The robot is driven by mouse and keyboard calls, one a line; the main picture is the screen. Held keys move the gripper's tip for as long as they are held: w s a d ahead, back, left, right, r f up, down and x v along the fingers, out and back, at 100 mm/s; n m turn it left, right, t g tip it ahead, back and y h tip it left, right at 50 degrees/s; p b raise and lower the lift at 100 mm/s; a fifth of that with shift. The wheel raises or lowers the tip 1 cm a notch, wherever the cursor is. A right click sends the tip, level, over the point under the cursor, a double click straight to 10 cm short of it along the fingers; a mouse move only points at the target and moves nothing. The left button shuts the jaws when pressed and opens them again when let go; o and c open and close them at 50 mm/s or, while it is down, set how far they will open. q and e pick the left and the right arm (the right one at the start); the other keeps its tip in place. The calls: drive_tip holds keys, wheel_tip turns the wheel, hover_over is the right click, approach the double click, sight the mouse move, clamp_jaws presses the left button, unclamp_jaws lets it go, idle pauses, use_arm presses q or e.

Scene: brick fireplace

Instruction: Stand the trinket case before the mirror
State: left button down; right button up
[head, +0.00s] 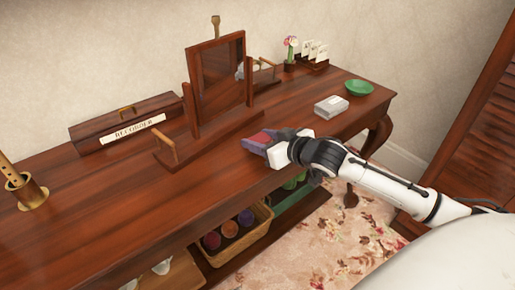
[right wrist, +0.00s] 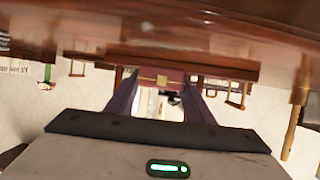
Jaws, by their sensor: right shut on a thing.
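The mirror (head: 218,78) stands upright in a wooden frame on the table, on a long wooden base (head: 238,128) with small side brackets. The trinket case (head: 258,139), small and dark red, is in front of the mirror's base, toward its right end. My right gripper (head: 262,143) is shut on it, reaching in from the right. In the right wrist view, which is upside down, the case (right wrist: 161,76) with its gold clasp shows between the fingers. I cannot tell whether it touches the tabletop. My left gripper is out of view.
A lettered wooden box (head: 125,122) and a brass holder (head: 27,190) are to the left. A white box (head: 331,107), green bowl (head: 359,88) and flower pot (head: 290,67) are to the right. The tabletop (head: 130,185) in front of the mirror's left part is clear.

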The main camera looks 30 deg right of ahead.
drive_tip(key=shift+f, duration=1.6)
drive_tip(key=o, duration=1.1)
drive_tip(key=shift+c, duration=0.2)
drive_tip(key=a+p+v, duration=0.1)
drive_tip(key=v, duration=1.1)
drive_tip(key=s+a+f+g, duration=0.25)
drive_tip(key=s+f, duration=0.25)
drive_tip(key=f, duration=0.3)
drive_tip(key=s+a+f+g, duration=0.1)
drive_tip(key=s+a+f, duration=0.3)
drive_tip(key=f, duration=0.5)
drive_tip(key=s+a+f, duration=0.3)
drive_tip(key=a, duration=0.3)
drive_tip(key=s+a+f+n+g+y, duration=0.1)
drive_tip(key=s+a+f, duration=0.3)
drive_tip(key=a, duration=0.3)
drive_tip(key=shift+s+y, duration=0.3)
drive_tip(key=shift+s, duration=0.05)
drive_tip(key=shift+f+g, duration=0.15)
drive_tip(key=shift+g, duration=0.1)
